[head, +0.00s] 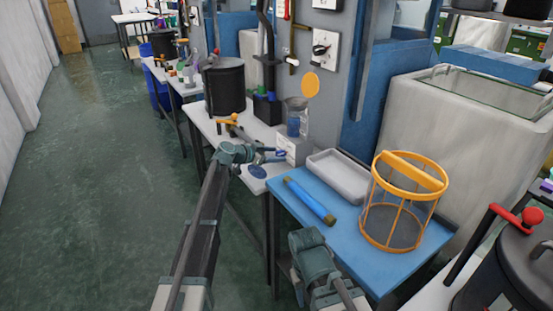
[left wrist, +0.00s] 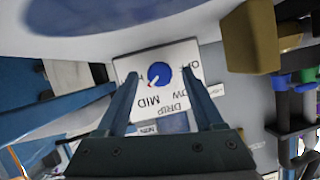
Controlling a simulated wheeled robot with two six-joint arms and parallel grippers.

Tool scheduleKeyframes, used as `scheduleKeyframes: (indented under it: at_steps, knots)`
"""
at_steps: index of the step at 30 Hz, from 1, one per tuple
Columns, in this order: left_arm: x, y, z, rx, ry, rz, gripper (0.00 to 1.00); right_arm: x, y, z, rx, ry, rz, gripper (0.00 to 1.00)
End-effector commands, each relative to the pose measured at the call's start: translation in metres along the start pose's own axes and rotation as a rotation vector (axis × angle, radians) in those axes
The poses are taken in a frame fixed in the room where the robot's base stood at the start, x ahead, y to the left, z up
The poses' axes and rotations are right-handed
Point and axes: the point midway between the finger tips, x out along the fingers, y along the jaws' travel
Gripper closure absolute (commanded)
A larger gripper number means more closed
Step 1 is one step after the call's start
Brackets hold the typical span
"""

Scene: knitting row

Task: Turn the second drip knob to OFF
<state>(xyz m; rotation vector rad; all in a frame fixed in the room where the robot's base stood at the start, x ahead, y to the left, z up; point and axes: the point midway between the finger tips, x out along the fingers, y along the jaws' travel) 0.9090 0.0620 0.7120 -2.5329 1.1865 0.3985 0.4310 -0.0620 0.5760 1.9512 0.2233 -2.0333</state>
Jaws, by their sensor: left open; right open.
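A blue drip knob (left wrist: 159,72) sits on a white panel (left wrist: 135,62) with upside-down lettering in the left wrist view. MID, DRIP and partly hidden words resembling SLOW and OFF can be made out. The knob's red-tipped white pointer is toward MID. In the head view the knob (head: 281,153) is small on the grey box (head: 297,150) under a clear bottle. My left gripper (head: 272,154) is open in front of this panel; its fingers (left wrist: 160,95) are apart, with the knob beyond and between them. My right gripper (head: 312,250) is low by the blue table, open.
The blue table (head: 345,240) holds a blue roll (head: 310,201), a grey tray (head: 338,178) and an orange-rimmed basket (head: 405,200). A black pot (head: 223,85) stands on the white bench behind. Another knob (head: 320,49) is on the wall. The floor at left is clear.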

Motion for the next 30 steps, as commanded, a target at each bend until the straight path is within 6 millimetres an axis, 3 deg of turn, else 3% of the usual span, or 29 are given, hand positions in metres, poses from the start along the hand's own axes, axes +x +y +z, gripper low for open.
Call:
scheduleKeyframes:
  at_steps: [13,25,30]
  knots:
    - [0.0093,0.0004,-0.0003,0.000,0.000,0.001,0.31,0.0032,-0.0001,-0.0002,0.000,0.000,0.001,0.50]
    - [0.0090,0.0003,-0.0002,0.000,0.000,0.001,1.00,0.0032,-0.0002,-0.0002,0.000,0.000,0.001,0.50]
    - [0.0090,0.0001,-0.0001,-0.002,0.000,0.001,1.00,0.0032,-0.0002,-0.0002,0.000,0.000,0.001,0.50]
